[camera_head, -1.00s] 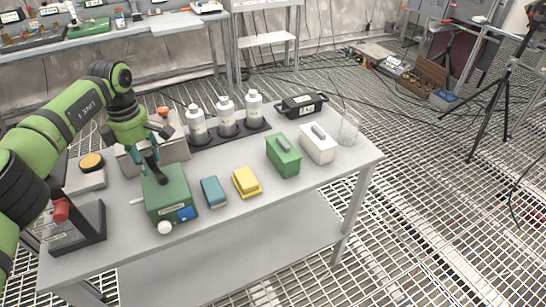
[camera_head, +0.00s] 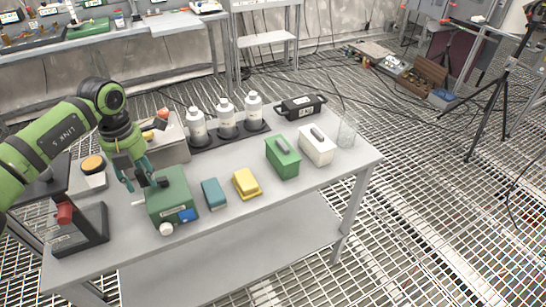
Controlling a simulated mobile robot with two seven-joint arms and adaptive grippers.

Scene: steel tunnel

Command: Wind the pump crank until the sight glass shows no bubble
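The pump looks to be the green box (camera_head: 172,195) on the near left of the grey table, in the head view. It has a blue panel (camera_head: 187,215) and a white knob (camera_head: 166,229) on its front side. The panel is too small to show whether there is a bubble. My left gripper (camera_head: 142,181) points down at the left top edge of the box, its teal and dark fingers close to a dark part on top. This dark part may be the crank; the fingers hide much of it. I cannot tell whether they grip it. My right gripper is out of view.
A teal block (camera_head: 213,194) and a yellow block (camera_head: 246,183) lie right of the pump. White bottles (camera_head: 227,118) stand behind in a dark rack. A black stand with a red part (camera_head: 80,230) is at the left. Green (camera_head: 283,157) and white (camera_head: 318,145) cases stand farther right.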

